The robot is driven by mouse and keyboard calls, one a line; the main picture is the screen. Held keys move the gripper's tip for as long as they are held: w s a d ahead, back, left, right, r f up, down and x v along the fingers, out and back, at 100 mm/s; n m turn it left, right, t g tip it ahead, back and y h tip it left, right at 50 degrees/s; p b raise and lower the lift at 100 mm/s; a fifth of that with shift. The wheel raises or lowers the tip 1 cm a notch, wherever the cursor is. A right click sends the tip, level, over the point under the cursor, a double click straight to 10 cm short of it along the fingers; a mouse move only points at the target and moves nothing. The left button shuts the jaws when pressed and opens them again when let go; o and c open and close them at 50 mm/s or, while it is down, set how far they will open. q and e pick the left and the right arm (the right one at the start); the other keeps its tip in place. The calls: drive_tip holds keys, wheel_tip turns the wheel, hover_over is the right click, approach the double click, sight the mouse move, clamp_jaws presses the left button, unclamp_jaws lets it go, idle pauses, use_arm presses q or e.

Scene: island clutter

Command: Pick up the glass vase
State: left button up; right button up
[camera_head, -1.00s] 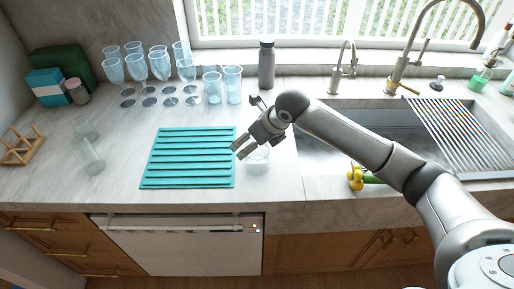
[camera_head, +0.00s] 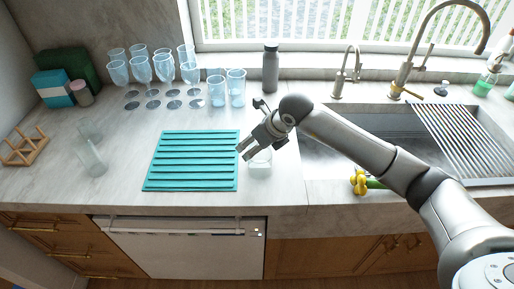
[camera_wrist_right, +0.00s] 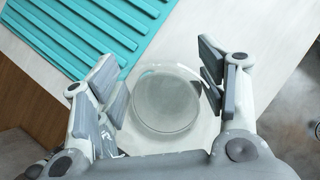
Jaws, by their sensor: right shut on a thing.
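A clear, round glass vase (camera_head: 260,163) is on the counter just right of the teal ridged mat, partly hidden by my right gripper (camera_head: 247,152). In the right wrist view the vase (camera_wrist_right: 166,103) shows as a transparent round form between the two fingers of my right gripper (camera_wrist_right: 163,85). The gripper is shut on it, with a finger on either side. I cannot tell any gap between the vase and the counter. My left gripper is not in view.
The teal mat (camera_head: 192,160) lies close left of the vase. Several glasses (camera_head: 140,70) and a grey bottle (camera_head: 270,68) stand behind. Two clear glass pieces (camera_head: 93,158) are at left. The sink (camera_head: 345,150) and a yellow item (camera_head: 359,183) are at right.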

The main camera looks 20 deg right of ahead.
drive_tip(key=b+v, duration=0.1)
drive_tip(key=v, duration=0.2)
drive_tip(key=b+v, duration=0.2)
drive_tip(key=v, duration=0.1)
drive_tip(key=b+v, duration=0.1)
drive_tip(key=v, duration=0.2)
drive_tip(key=shift+w+a+r, duration=0.1)
drive_tip(key=shift+w+r, duration=0.2)
drive_tip(key=s+d+r+b, duration=0.3)
drive_tip(key=s+d+r, duration=0.1)
drive_tip(key=s, duration=0.4)
drive_tip(key=shift+s+d+r, duration=0.3)
drive_tip(key=shift+s+r, duration=0.1)
